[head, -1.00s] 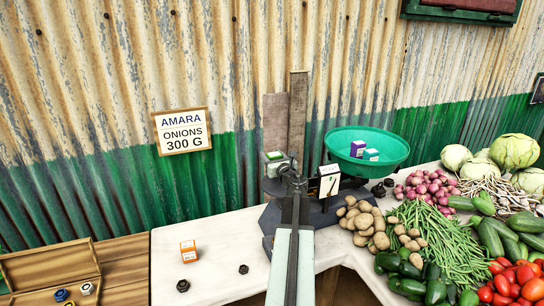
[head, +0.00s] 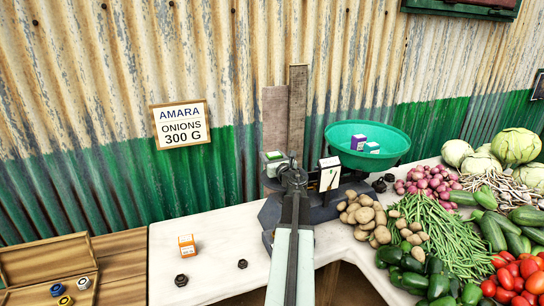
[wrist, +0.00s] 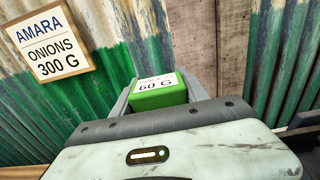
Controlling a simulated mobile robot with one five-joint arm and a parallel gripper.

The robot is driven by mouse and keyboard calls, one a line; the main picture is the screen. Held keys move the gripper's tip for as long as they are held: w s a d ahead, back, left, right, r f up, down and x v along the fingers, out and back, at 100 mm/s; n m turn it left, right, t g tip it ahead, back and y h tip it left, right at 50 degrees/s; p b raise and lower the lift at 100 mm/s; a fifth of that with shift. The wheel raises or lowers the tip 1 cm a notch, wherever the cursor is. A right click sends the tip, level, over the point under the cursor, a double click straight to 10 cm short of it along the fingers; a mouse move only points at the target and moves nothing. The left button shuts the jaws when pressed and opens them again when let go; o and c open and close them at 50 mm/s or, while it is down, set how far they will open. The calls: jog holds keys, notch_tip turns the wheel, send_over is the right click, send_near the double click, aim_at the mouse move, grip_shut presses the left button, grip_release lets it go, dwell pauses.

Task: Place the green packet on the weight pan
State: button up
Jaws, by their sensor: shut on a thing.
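The green packet (head: 274,155) has a white top label; the wrist view (wrist: 158,97) shows it reading 60 G. My gripper (head: 276,166) is shut on it, with a grey finger on each side in the wrist view. The packet is held upright, in front of the boards and above the left part of the dark scale (head: 325,212). My arm covers much of the scale's left side. I cannot make out the weight pan clearly. The scale's green bowl (head: 392,142), at the right, holds a purple packet (head: 358,142) and a teal packet (head: 371,148).
An orange packet (head: 187,245) and dark weights (head: 181,280) stand on the white table (head: 220,235) at left. Vegetables crowd the right side. Two upright boards (head: 297,105) stand behind the scale.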

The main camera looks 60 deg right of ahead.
jog(key=shift+f, duration=0.25)
jog(key=o, duration=1.6)
jog(key=v, duration=0.8)
